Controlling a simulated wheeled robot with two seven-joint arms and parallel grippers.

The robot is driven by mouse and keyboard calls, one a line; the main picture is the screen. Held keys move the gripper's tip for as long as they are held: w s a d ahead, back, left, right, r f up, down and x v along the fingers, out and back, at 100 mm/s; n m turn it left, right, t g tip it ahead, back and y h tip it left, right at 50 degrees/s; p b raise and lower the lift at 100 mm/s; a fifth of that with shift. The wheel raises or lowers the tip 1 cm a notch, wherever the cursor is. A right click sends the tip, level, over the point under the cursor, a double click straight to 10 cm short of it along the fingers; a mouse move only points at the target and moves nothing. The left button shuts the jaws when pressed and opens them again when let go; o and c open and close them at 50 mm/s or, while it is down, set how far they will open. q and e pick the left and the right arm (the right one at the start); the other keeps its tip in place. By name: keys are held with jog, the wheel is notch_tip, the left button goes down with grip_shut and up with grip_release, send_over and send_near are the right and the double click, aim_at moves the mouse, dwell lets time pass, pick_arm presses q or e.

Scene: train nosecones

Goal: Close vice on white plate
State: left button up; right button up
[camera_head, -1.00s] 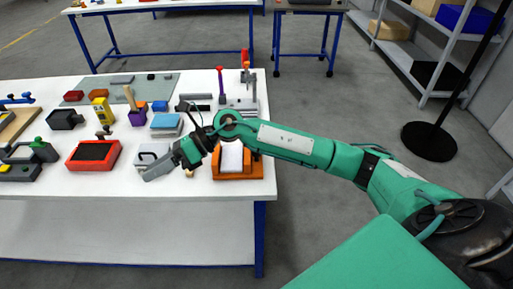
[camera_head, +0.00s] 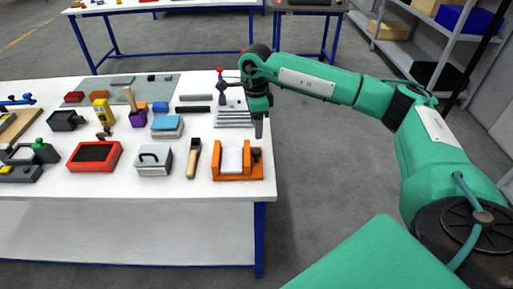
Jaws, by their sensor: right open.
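The orange vice (camera_head: 225,177) stands near the right front corner of the white workbench. The white plate (camera_head: 231,160) sits in it between the orange jaws; whether both jaws touch it I cannot tell. A small dark part, perhaps the vice's handle, shows at its right end (camera_head: 256,153). My right gripper (camera_head: 259,130) points down just beyond the vice's right end, near the bench's right edge. It is open and holds nothing that I can see. It appears apart from the vice. My left gripper is not in view.
Left of the vice are a brown-handled brush-like tool (camera_head: 193,160), a grey box with a black handle (camera_head: 153,161) and a red tray (camera_head: 94,156). Grey metal bars (camera_head: 234,118) lie behind it. Free floor lies right of the bench.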

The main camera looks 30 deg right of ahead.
aim_at(257, 150)
jog(key=f+p, duration=0.1)
jog(key=f, duration=0.4)
jog(key=f+p, duration=0.1)
jog(key=f, duration=0.4)
jog(key=shift+s+a+f, duration=0.1)
jog(key=shift+s, duration=0.1)
jog(key=c, duration=1)
